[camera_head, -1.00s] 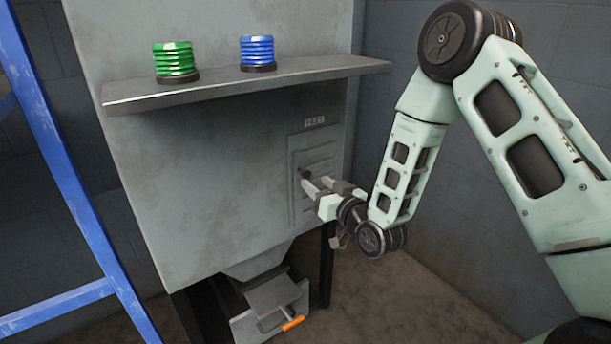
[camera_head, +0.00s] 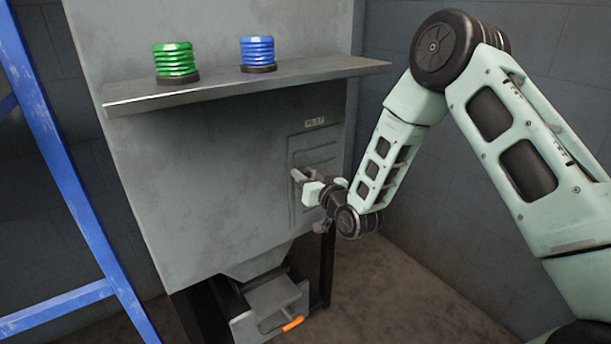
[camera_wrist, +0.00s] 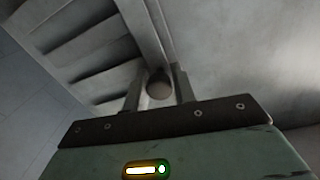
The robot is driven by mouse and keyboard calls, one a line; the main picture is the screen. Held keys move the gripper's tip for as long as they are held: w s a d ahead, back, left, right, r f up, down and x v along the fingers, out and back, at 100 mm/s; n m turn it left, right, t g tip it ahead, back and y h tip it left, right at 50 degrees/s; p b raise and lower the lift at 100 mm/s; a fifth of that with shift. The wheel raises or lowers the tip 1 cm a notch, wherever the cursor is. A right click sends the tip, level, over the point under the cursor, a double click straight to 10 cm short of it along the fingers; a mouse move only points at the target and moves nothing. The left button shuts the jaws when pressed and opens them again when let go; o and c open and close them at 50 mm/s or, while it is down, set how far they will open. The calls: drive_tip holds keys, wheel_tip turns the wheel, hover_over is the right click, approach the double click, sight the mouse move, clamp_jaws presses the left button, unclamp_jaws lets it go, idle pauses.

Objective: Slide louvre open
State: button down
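The louvre (camera_head: 324,160) is a grey slatted panel in a raised frame at the right of the hopper's front, below a small label plate. Its slats also show at the upper left of the wrist view (camera_wrist: 85,50). A dark round knob (camera_wrist: 159,86) stands at the louvre's edge. My gripper (camera_head: 297,179) is at the louvre's left side. In the wrist view, its two fingers (camera_wrist: 159,88) stand either side of the knob, with narrow gaps seeming to show between. Firm contact cannot be made out. The knob is hidden in the head view.
A shelf (camera_head: 220,89) juts out above the louvre, carrying a green ribbed piece (camera_head: 176,63) and a blue one (camera_head: 257,53). A chute with an orange-handled flap (camera_head: 275,301) is below. A blue frame (camera_head: 70,185) stands at left. Floor at right is clear.

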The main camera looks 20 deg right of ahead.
sight(300, 160)
drive_tip(key=shift+d+r+p, duration=0.1)
drive_tip(key=shift+r+p, duration=0.55)
drive_tip(key=shift+r, duration=0.9)
drive_tip(key=c, duration=1.2)
unclamp_jaws()
drive_tip(key=shift+s+f, duration=0.1)
drive_tip(key=shift+s, duration=0.1)
drive_tip(key=shift+p+v, duration=3.4)
drive_tip(key=shift+v, duration=5.1)
